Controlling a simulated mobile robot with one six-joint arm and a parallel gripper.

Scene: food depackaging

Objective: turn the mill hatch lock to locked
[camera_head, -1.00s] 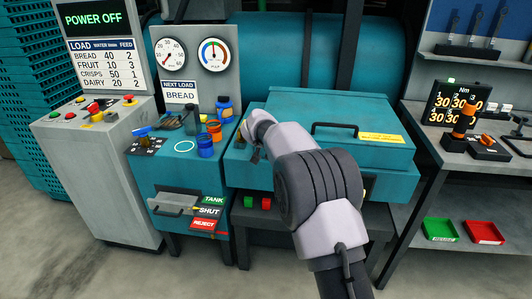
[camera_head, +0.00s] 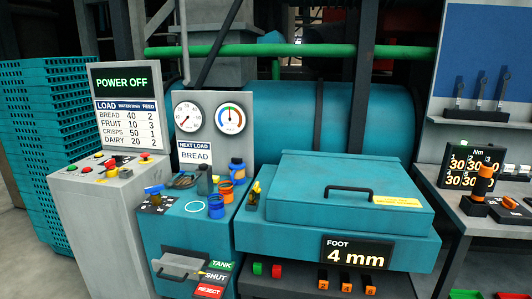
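The mill hatch is a teal lid (camera_head: 345,192) with a black handle (camera_head: 349,189) and a yellow label (camera_head: 397,202); it lies closed on the teal mill housing (camera_head: 262,236). At the left end of the hatch is a small yellow and dark fitting (camera_head: 255,192), which looks like the hatch lock. It is too small to read whether it stands at locked or unlocked. My gripper and arm are not in view.
A panel reading POWER OFF (camera_head: 126,80) stands over a grey control console (camera_head: 92,205). A teal side unit (camera_head: 160,238) carries blue and orange cups (camera_head: 217,206). A FOOT 4 mm display (camera_head: 357,252) is on the mill front. A tool bench (camera_head: 480,222) is at right.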

